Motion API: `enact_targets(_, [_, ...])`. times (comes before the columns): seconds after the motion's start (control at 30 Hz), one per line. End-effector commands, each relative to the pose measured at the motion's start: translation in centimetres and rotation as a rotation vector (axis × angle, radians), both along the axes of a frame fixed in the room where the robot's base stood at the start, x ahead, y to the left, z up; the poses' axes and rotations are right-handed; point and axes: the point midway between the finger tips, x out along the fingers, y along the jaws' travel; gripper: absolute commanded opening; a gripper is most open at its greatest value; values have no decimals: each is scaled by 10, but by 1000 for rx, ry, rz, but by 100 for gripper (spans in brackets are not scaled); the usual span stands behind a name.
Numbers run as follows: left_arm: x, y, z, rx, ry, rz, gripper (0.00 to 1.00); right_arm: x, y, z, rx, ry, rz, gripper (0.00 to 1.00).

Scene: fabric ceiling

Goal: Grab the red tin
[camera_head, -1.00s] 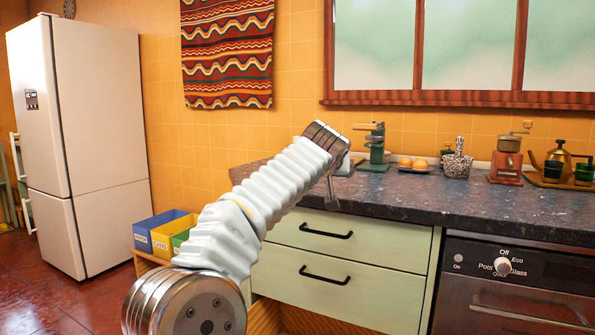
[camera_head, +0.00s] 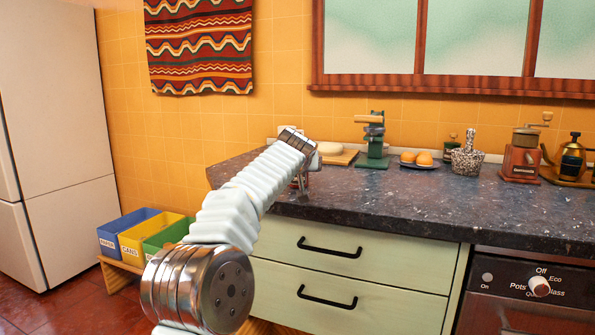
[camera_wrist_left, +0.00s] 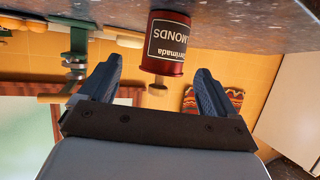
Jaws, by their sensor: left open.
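The red tin (camera_wrist_left: 168,45) with a dark label reading partly "MONDS" shows upside down in the left wrist view, as that view is inverted. It has a light round knob on its lid and stands on the dark counter. My left gripper (camera_wrist_left: 159,70) is open, with the tin ahead of and between its two dark fingers in the picture; I see no grip on it. In the head view my left arm reaches to the counter's left end and hides most of the tin. My right gripper is in neither view.
The dark counter (camera_head: 400,205) has a green press (camera_head: 374,143), a plate of orange-brown items (camera_head: 416,160), a speckled pot (camera_head: 466,160) and a coffee grinder (camera_head: 521,158) towards the back. Its front middle is clear. Coloured bins (camera_head: 140,235) stand low at left, near the white fridge (camera_head: 60,120).

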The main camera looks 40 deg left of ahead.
Motion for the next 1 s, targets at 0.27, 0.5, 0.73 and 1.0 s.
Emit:
enact_targets(0.27, [20, 22, -3, 0, 1, 3, 91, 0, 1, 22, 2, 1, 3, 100])
enact_targets(0.5, [42, 39, -16, -1, -2, 1, 91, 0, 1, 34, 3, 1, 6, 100])
enact_targets(0.73, [43, 39, -18, -1, -3, 0, 91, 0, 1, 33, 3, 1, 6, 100])
enact_targets(1.0, [43, 39, -18, 0, -2, -1, 49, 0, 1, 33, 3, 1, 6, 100])
